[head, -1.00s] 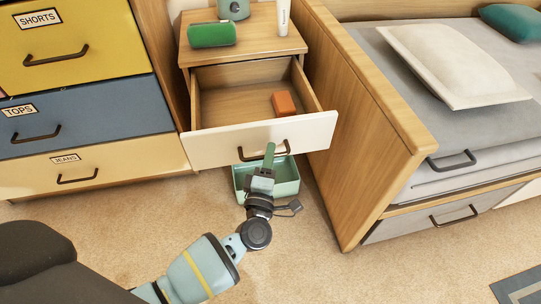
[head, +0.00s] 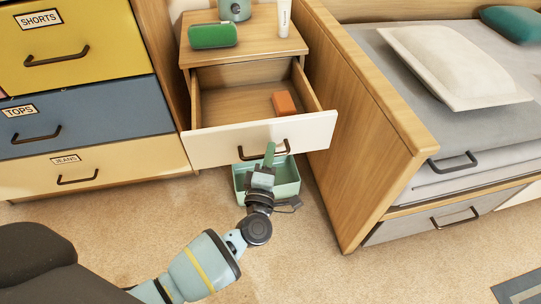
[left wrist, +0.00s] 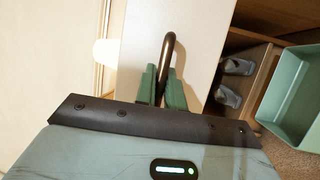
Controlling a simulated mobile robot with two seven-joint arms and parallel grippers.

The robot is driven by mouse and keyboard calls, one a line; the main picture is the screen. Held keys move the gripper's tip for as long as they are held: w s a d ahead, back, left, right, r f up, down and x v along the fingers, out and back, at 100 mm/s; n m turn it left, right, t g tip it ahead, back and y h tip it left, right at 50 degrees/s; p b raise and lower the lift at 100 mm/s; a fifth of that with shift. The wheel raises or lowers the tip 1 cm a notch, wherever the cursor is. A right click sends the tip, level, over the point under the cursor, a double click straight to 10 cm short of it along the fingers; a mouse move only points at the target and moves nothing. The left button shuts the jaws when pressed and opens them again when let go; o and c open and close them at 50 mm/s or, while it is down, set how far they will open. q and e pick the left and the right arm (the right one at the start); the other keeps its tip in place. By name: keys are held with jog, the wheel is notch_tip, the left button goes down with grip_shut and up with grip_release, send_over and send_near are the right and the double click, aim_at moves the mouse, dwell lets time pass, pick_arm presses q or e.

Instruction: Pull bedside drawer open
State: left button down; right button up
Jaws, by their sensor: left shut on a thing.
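The bedside drawer (head: 220,146) has a white front and stands pulled out of the wooden nightstand (head: 256,45). An orange box (head: 284,104) lies inside it at the right. My left gripper (head: 268,153) is at the drawer's dark handle (head: 284,149). In the left wrist view, the green fingers of my left gripper (left wrist: 164,88) are shut on the handle (left wrist: 166,52), one on each side of the bar. The white drawer front (left wrist: 195,40) fills the middle of that view. My right gripper is not in view.
A green open bin (head: 287,178) stands on the floor below the drawer. A dresser (head: 75,110) stands at the left and a bed with a wooden side panel (head: 350,130) at the right. A green case (head: 212,35) and a white tube (head: 284,18) are on the nightstand. Carpet in front is clear.

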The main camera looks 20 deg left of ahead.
aim_at(266, 144)
pick_arm(q)
jog(key=w+a, duration=0.1)
jog(key=w, duration=0.1)
jog(key=w+a+b, duration=0.1)
jog(key=w, duration=0.1)
jog(key=shift+a, duration=0.35)
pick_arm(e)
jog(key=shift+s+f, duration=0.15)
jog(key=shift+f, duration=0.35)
pick_arm(q)
jog(key=c, duration=1.5)
grip_release()
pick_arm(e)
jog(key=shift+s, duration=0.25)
pick_arm(q)
jog(key=shift+s, duration=0.1)
